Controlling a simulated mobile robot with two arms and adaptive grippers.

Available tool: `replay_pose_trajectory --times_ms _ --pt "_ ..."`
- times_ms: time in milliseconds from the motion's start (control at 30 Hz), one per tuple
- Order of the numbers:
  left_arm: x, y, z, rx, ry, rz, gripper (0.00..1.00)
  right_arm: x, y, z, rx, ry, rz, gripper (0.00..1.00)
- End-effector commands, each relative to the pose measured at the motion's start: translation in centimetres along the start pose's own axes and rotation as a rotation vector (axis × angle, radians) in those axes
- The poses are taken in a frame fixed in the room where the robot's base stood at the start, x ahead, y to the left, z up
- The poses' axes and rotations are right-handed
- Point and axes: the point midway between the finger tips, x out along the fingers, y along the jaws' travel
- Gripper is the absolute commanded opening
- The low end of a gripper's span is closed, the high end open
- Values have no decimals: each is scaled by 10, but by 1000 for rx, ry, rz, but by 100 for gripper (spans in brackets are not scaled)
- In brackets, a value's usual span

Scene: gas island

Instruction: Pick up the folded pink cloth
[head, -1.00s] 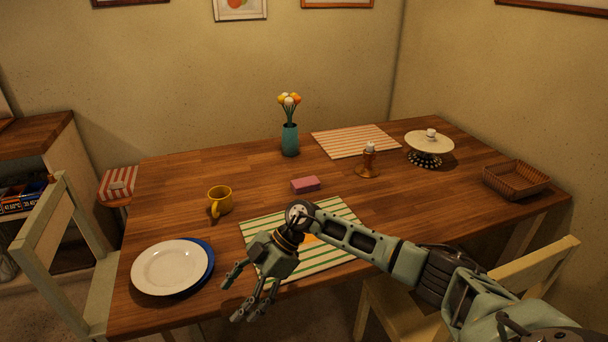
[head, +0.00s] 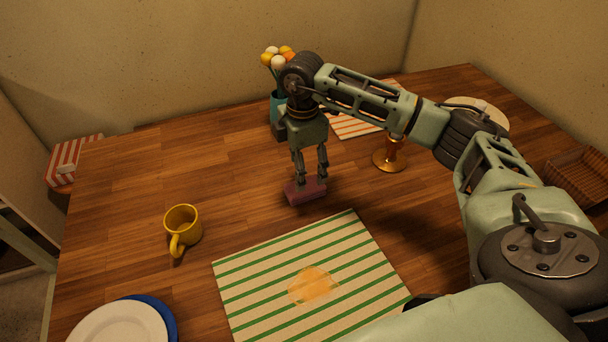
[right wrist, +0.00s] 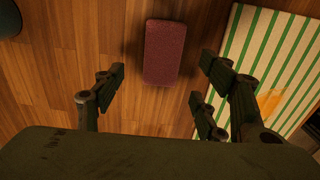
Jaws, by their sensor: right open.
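The folded pink cloth (head: 304,192) is a small block lying flat on the wooden table, just behind the striped placemat. My right gripper (head: 309,176) points down right over it, and its fingers hide part of the cloth in the head view. In the right wrist view the cloth (right wrist: 164,52) lies ahead between the lines of the open fingers (right wrist: 155,95), with nothing held. I cannot tell from the pictures how small the gap between fingertips and cloth is. My left gripper is not in view.
A green-striped placemat (head: 250,287) with an orange stain (head: 314,285) lies in front. A yellow mug (head: 183,228) stands left, plates (head: 118,325) at front left. A vase of flowers (head: 278,106) is behind my gripper; an amber goblet (head: 389,158) stands right, a basket (head: 578,178) far right.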

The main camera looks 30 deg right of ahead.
Motion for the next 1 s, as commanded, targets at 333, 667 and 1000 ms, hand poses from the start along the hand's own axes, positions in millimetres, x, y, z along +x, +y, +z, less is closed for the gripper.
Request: replay_pose_trajectory --times_ms 333,667,1000 --pt "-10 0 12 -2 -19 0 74 42 -1 5 0 -1 -5 66" --pt "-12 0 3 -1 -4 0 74 73 0 6 -1 1 -1 66" --pt "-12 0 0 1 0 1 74 73 0 6 -1 1 -2 50"
